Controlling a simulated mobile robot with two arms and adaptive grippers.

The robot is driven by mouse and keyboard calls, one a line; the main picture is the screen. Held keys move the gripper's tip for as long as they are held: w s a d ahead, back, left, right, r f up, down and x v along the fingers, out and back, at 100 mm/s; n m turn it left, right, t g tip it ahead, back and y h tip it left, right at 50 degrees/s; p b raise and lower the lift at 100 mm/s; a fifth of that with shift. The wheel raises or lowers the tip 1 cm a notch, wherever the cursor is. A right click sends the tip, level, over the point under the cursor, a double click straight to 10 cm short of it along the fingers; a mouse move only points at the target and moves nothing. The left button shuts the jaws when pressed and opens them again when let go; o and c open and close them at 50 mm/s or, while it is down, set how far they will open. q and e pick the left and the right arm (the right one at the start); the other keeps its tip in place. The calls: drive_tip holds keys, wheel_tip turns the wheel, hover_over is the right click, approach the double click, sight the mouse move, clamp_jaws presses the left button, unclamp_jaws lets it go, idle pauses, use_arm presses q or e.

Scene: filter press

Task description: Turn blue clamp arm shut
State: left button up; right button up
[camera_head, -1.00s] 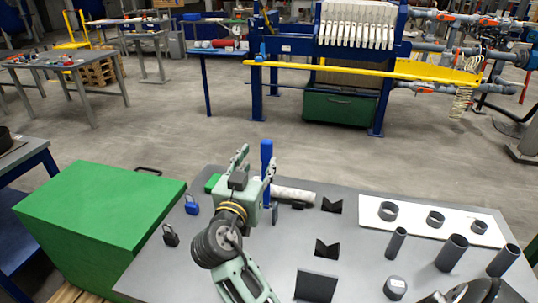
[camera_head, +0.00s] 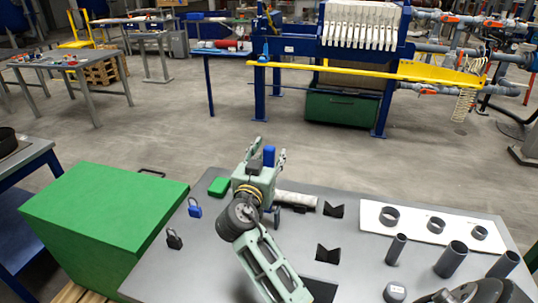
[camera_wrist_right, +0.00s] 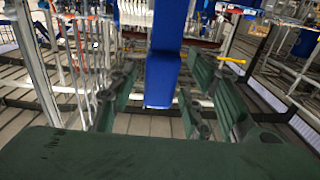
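The blue clamp arm (camera_head: 268,155) stands upright at the far left part of the grey table in the head view. Its lower part is hidden behind my right gripper (camera_head: 267,158). The right gripper is open, with one finger on each side of the blue arm. In the right wrist view the blue arm (camera_wrist_right: 166,60) hangs in the gap between the dark green fingers (camera_wrist_right: 163,92). Space shows on both sides of it, so it is not gripped. My left gripper is not in view.
A green box (camera_head: 103,210) stands left of the grey table (camera_head: 360,245). A blue padlock (camera_head: 194,208), a black padlock (camera_head: 174,239), a green block (camera_head: 218,186) and a pale roll (camera_head: 298,199) lie around the gripper. Black V-blocks (camera_head: 333,209) and grey pipe pieces (camera_head: 451,258) are to the right.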

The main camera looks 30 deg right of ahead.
clamp_jaws()
drive_tip(key=shift+w, duration=0.1)
idle(0.4)
